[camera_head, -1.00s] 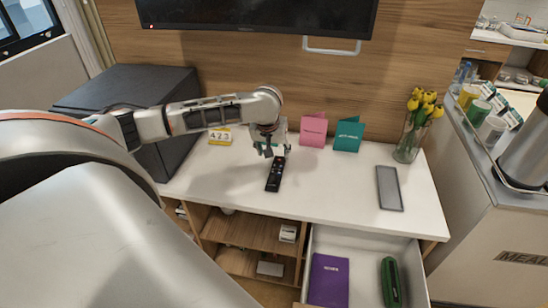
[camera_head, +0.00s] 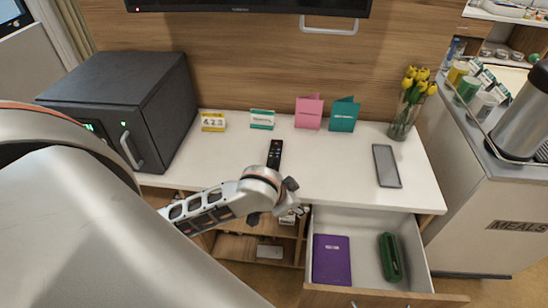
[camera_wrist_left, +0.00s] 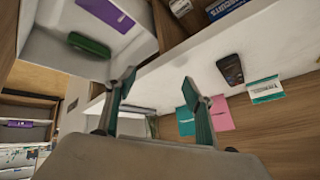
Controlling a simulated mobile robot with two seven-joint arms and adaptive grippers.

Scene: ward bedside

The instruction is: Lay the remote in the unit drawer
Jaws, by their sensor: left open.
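The black remote (camera_head: 274,153) lies on the white top of the bedside unit, behind my left wrist, and its near end is partly covered by the wrist. It also shows in the left wrist view (camera_wrist_left: 231,69). The unit drawer (camera_head: 366,226) is pulled out at the front right and holds a purple book (camera_head: 331,260) and a green case (camera_head: 390,257). My left gripper (camera_wrist_left: 159,82) is open and empty, apart from the remote. In the head view it sits near the unit's front edge, left of the drawer, mostly hidden by its wrist. My right gripper is out of view.
Several cards, including a pink one (camera_head: 309,112), stand along the back. A vase of yellow tulips (camera_head: 406,112) and a grey flat device (camera_head: 386,166) are at right. A dark cabinet (camera_head: 125,95) stands at left. The drawer has bare floor between book and case.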

